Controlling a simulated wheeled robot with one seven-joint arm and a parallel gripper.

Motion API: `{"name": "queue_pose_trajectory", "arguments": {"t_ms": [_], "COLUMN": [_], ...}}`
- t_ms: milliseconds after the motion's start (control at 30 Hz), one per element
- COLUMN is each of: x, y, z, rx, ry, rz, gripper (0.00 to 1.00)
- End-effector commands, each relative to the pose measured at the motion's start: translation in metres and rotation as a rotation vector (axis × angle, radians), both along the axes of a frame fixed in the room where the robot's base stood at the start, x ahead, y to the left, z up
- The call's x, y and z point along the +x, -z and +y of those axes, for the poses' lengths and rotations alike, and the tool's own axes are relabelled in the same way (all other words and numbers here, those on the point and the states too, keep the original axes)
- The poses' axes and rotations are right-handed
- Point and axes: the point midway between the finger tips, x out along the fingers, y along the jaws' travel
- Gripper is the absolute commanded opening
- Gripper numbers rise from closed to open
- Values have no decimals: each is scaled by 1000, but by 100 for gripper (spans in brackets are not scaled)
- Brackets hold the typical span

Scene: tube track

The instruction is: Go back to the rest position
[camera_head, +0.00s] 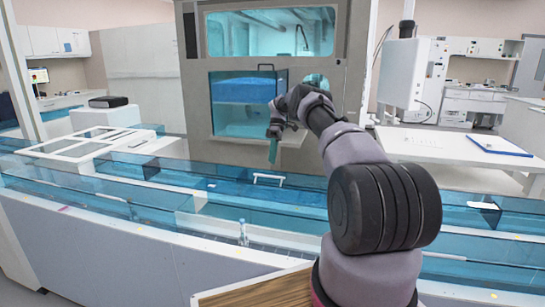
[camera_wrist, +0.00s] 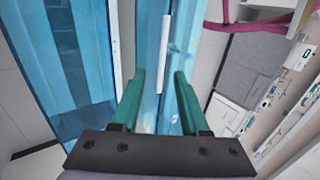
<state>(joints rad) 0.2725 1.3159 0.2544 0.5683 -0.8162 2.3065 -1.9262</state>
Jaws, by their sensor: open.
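My gripper (camera_head: 273,150) hangs over the blue-walled track (camera_head: 110,195) in the head view, with its green fingers pointing down. In the wrist view my gripper (camera_wrist: 158,85) shows two green fingers spread apart with nothing between them. A long white bar (camera_wrist: 165,50) also shows beyond the fingertips in the wrist view. A small clear tube (camera_head: 243,232) stands upright in the near lane of the track, apart from my gripper.
A tall grey cabinet (camera_head: 345,90) with glass windows stands behind the track. A white table (camera_head: 440,147) with a blue-edged tray (camera_head: 498,146) is at the right. A wooden surface (camera_head: 265,292) is at the bottom near my arm. The air above the track at left is clear.

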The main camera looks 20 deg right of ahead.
Motion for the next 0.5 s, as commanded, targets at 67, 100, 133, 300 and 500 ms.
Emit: {"name": "queue_pose_trajectory", "arguments": {"t_ms": [67,100,133,300,500], "x": [2,3,3,3,3], "y": [-3,-5,-5,-6,-6], "z": [-1,-1,-1,-2,-2], "rx": [0,1,1,1,1], "ry": [1,1,0,1,1], "rz": [0,-2,-2,-1,-1], "gripper": [45,45,45,45,45]}}
